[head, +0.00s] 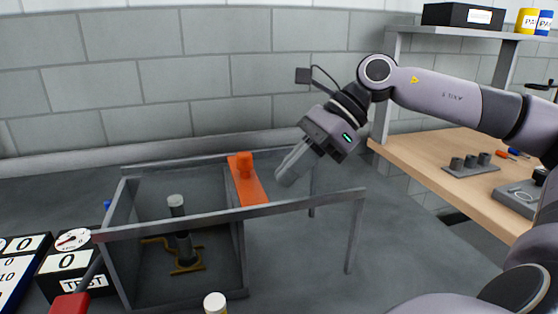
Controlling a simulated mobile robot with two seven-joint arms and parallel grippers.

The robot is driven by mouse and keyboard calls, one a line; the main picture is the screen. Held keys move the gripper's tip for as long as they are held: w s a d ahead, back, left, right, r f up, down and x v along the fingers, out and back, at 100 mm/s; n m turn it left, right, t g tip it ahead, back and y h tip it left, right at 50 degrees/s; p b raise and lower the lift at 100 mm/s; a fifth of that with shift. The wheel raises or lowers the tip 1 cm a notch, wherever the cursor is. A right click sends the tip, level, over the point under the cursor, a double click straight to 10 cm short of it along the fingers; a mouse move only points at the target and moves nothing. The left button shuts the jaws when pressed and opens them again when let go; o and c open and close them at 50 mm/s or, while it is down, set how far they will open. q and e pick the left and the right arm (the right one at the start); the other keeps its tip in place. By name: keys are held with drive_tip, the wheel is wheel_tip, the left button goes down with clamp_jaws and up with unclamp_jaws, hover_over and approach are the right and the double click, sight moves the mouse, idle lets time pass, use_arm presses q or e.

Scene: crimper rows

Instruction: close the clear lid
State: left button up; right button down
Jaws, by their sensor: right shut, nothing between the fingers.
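A grey-framed box with see-through sides (170,231) stands left of centre, with rails (300,202) running on to the right past it. An orange strip with a knob (245,172) lies across the rails near the box's right side. The clear lid itself is hard to make out, and I cannot tell how much of the box it covers. Inside the box, a grey post with a pale top (178,220) stands on a yellowish base. My right gripper (284,180) is shut and empty, just right of the orange strip, apparently apart from it. My left gripper is not in view.
A dial gauge and TEST box (72,262) sit at the left, near a red-ended bar (70,304). A pale-capped item (215,303) is at the front. A wooden bench (430,165) with small parts stands right. The rails' right end stands on a leg (355,237).

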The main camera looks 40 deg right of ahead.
use_arm(q)
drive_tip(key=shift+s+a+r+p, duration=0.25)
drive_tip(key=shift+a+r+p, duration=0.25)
drive_tip(key=shift+p, duration=0.4)
use_arm(e)
drive_tip(key=shift+w+a, duration=0.25)
drive_tip(key=shift+a, duration=0.25)
drive_tip(key=shift+w+a, duration=0.25)
drive_tip(key=shift+a, duration=0.2)
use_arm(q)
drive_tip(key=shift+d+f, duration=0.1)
